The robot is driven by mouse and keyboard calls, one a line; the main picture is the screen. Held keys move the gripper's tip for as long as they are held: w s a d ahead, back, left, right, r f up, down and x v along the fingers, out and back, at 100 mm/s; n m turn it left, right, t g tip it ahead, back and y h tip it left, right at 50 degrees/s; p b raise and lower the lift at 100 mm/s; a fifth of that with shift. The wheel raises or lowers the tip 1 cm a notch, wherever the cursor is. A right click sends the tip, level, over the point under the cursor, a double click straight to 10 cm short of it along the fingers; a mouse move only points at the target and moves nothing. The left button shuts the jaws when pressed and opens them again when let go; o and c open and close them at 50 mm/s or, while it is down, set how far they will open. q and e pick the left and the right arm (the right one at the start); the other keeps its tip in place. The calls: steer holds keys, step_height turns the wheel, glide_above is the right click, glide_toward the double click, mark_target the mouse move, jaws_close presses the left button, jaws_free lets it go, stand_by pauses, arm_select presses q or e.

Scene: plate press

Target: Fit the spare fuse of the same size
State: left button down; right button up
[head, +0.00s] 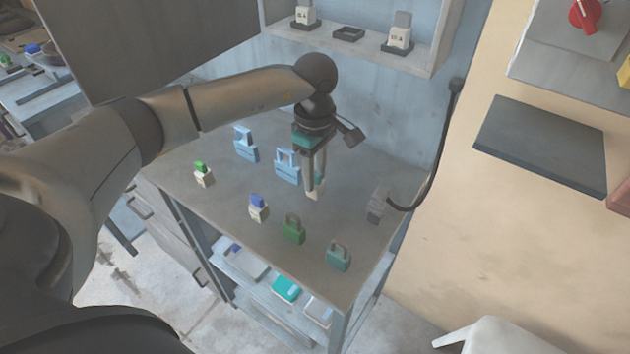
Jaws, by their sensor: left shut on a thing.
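My left gripper (314,188) is shut on a small cream fuse (318,183) above the middle of the grey bench top. The fingers hide much of it, and I cannot read its label. A cream fuse with a green top (204,175) stands at the bench's left. A cream fuse with a blue top (258,208) stands nearer the front. In the open wall cabinet above, a cream fuse with a grey top stands in a dark holder at the left (305,14) and another at the right (399,35). The dark holder (348,34) between them looks empty. My right gripper is out of view.
The cabinet door (140,40) hangs open at left. A dark shelf (542,145) juts from the right wall.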

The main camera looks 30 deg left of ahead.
arm_select(q)
steer(key=shift+f, duration=1.1)
steer(key=shift+f, duration=0.2)
steer(key=c, duration=0.5)
jaws_free()
steer(key=shift+r, duration=0.1)
steer(key=shift+c, duration=0.2)
steer(key=shift+r, duration=0.1)
